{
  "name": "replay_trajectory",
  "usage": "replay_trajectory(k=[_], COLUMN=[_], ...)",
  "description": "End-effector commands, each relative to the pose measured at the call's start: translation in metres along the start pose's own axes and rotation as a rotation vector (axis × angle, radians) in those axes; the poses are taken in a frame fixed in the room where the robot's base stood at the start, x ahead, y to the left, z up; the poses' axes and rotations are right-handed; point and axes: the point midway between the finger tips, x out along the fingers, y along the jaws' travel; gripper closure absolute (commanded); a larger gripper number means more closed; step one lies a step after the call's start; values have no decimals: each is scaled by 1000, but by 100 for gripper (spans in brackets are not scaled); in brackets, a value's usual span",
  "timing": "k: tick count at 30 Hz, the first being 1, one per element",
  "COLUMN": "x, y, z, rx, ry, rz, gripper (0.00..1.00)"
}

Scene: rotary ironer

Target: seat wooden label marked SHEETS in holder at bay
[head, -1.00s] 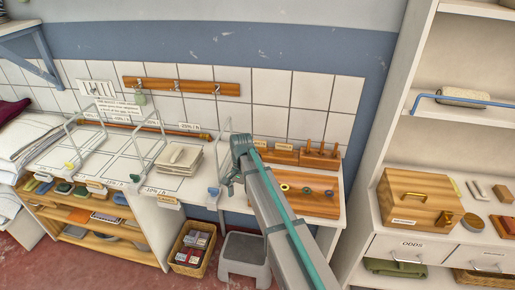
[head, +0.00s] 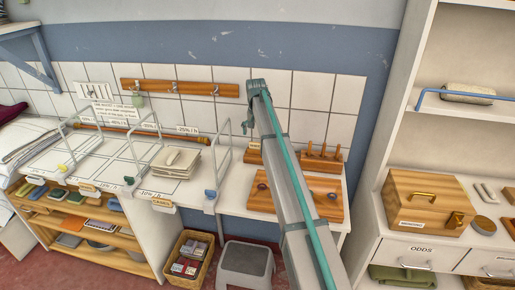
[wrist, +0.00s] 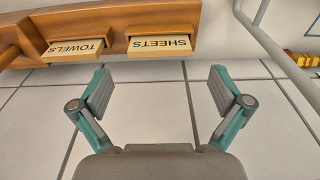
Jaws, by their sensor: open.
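The wooden label marked SHEETS (wrist: 160,43) sits in a slot of a wooden rack (wrist: 112,15) at the top of the wrist view, its text upside down. A label marked TOWELS (wrist: 75,48) is beside it. In the head view the rack (head: 254,158) is partly behind my arm, with one small unreadable label showing. My gripper (wrist: 160,78) is open and empty, its fingers short of the SHEETS label. In the head view its end (head: 257,88) is raised before the tiled wall. Wooden pieces line the bays' front edge, one lettered (head: 162,203); I cannot tell which holder is meant.
Wire dividers (head: 222,150) stand between the bays. A cloth stack (head: 176,162) lies in one bay. A wooden board (head: 325,200) and a peg rack (head: 322,160) are on the right of the counter. A peg rail (head: 180,87) is on the wall.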

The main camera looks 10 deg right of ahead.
Motion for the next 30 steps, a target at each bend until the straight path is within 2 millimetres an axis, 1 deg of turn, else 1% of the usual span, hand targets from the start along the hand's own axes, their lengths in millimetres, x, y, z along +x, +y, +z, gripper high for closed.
replay_trajectory(k=[1, 8, 11, 18, 21, 26, 29, 30], x=[5, 17, 26, 57, 62, 62, 62, 62], y=[0, 0, 1, 1, 1, 1, 1, 1], z=[0, 1, 1, 2, 2, 2, 2, 2], rx=[0, 1, 1, 1, 1, 1, 1, 1], ry=[-1, -1, -1, -2, 0, 0, 0, 0], rz=[0, 0, 0, 0, 0, -1, 0, 0], gripper=[0, 0, 0, 0, 0, 0, 15, 22])
